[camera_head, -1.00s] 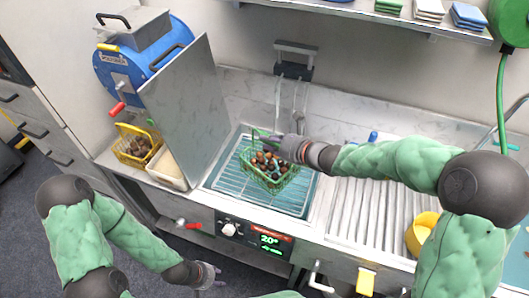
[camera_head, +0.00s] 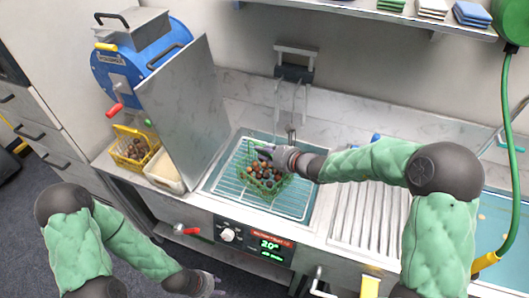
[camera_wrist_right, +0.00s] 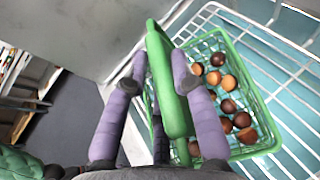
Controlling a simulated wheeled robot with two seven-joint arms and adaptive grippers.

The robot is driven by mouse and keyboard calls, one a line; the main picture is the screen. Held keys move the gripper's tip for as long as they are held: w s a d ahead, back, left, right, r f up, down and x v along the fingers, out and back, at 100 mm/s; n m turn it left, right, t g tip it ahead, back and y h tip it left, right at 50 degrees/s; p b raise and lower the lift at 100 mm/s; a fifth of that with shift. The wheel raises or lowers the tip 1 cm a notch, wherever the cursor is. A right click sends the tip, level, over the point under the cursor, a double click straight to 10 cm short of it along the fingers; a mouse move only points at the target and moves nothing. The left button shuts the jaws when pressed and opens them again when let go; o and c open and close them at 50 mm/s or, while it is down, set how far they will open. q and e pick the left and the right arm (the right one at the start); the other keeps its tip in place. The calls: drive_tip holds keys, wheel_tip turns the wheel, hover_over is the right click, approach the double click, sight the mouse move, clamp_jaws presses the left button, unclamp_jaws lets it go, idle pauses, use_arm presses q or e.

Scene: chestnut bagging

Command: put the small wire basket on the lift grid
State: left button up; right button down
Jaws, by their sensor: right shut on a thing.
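The small wire basket (camera_head: 258,184) is green and holds several brown chestnuts. It also shows in the wrist view (camera_wrist_right: 262,112). My right gripper (camera_head: 277,155) is shut on its green handle, and in the wrist view the purple fingers (camera_wrist_right: 168,75) lie on both sides of the handle. The basket is over the lift grid (camera_head: 225,183), a white wire rack above a teal basin. Whether it touches the wires I cannot tell. My left gripper (camera_head: 210,284) hangs low in front of the counter, away from the basket; its fingers are too small to read.
A grey upright panel (camera_head: 185,110) stands left of the grid. Beyond it are a yellow basket (camera_head: 128,150) with chestnuts and a pale tub (camera_head: 163,170). A ribbed drainboard (camera_head: 365,222) lies to the right. A control panel (camera_head: 252,240) reads about 20 degrees.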

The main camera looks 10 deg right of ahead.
drive_tip(key=shift+f, duration=0.1)
drive_tip(key=c, duration=1)
unclamp_jaws()
drive_tip(key=shift+c, duration=0.2)
drive_tip(key=shift+s+d+r, duration=0.2)
drive_tip(key=shift+r, duration=0.1)
drive_tip(key=p+v, duration=0.3)
drive_tip(key=v, duration=0.8)
drive_tip(key=shift+s, duration=0.2)
